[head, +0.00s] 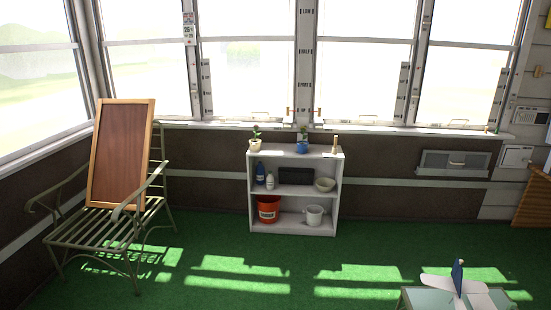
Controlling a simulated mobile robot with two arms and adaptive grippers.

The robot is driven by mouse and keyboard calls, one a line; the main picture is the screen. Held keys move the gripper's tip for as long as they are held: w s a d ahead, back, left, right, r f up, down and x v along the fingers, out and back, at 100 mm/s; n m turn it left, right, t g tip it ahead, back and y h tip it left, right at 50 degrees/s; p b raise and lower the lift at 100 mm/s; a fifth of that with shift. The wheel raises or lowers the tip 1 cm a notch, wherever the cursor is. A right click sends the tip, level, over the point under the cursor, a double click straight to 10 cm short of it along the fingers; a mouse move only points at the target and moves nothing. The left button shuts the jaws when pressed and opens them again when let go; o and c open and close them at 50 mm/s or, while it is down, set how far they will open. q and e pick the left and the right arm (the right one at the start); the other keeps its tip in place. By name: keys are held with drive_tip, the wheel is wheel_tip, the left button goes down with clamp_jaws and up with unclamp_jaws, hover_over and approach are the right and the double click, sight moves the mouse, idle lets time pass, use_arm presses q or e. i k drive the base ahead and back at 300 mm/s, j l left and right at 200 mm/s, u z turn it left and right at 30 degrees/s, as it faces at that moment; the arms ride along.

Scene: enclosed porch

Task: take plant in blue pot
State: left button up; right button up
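A small green plant in a blue pot (302,147) stands upright on the top of a low white shelf unit (285,155) against the far wall, below the windows. A second plant in a pale pot (255,144) stands to its left on the same top. A small tan object (336,144) stands to its right. Neither of my grippers is in view.
The shelf holds bottles, a dark box, a bowl, a red bucket (269,209) and a white pot. A metal bench (95,228) with a framed board (121,155) stands left. A low table (420,297) is at bottom right. Green floor (215,250) before the shelf is clear.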

sight(302, 146)
drive_tip(key=i+z, duration=0.25)
drive_tip(key=i, duration=1.5)
drive_tip(key=i+l+u, duration=0.25)
drive_tip(key=i, duration=0.3)
drive_tip(key=i+l+u, duration=0.3)
drive_tip(key=i, duration=0.25)
drive_tip(key=i+l+u, duration=0.25)
drive_tip(key=i, duration=0.3)
